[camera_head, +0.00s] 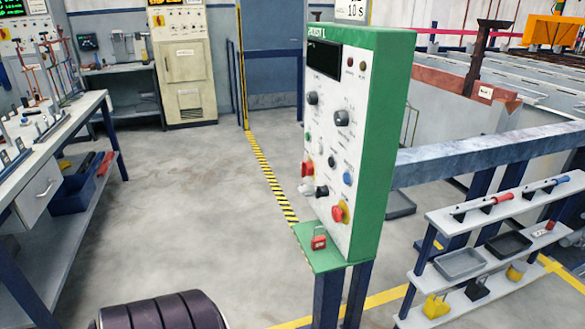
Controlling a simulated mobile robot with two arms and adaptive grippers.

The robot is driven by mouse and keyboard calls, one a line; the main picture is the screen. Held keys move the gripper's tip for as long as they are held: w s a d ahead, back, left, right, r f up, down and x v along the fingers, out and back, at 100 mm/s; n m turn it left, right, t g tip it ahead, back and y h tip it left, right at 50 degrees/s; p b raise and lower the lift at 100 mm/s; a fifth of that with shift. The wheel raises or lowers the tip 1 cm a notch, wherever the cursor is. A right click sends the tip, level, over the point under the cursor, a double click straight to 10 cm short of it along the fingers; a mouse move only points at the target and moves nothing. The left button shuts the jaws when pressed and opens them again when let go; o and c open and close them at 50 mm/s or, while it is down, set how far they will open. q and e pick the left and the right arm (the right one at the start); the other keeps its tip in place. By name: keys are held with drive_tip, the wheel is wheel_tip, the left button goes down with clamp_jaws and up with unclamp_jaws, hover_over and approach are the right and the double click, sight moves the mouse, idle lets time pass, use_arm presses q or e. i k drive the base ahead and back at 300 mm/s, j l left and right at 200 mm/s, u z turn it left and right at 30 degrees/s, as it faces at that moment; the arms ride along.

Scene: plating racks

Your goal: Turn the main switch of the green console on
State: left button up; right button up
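The green console (367,150) stands on dark blue legs in the middle, with a light front panel facing left. Low on the panel is a red rotary knob on a yellow plate (339,214), which looks like the main switch; its on or off position is too small to read. A red padlock (319,239) rests on the green ledge below the panel, apart from the knob. The panel also has a dark display (324,58), black knobs (342,117), a blue button (347,178) and another red control (307,168). Neither gripper is in view.
A workbench (50,145) with racks and tools stands at left. A white shelf unit (505,216) with trays and tools stands at right, near a grey rail (480,148). The grey floor left of the console is clear, crossed by a yellow-black stripe (262,165).

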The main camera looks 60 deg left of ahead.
sight(307, 169)
drive_tip(key=u, duration=1.5)
drive_tip(key=z, duration=0.3)
drive_tip(key=i+j+z, duration=0.2)
drive_tip(key=j+z, duration=0.25)
drive_tip(key=i+j+z, duration=0.15)
drive_tip(key=j+z, duration=0.15)
drive_tip(key=z, duration=0.15)
drive_tip(key=i+j+z, duration=0.1)
drive_tip(key=j+z, duration=0.35)
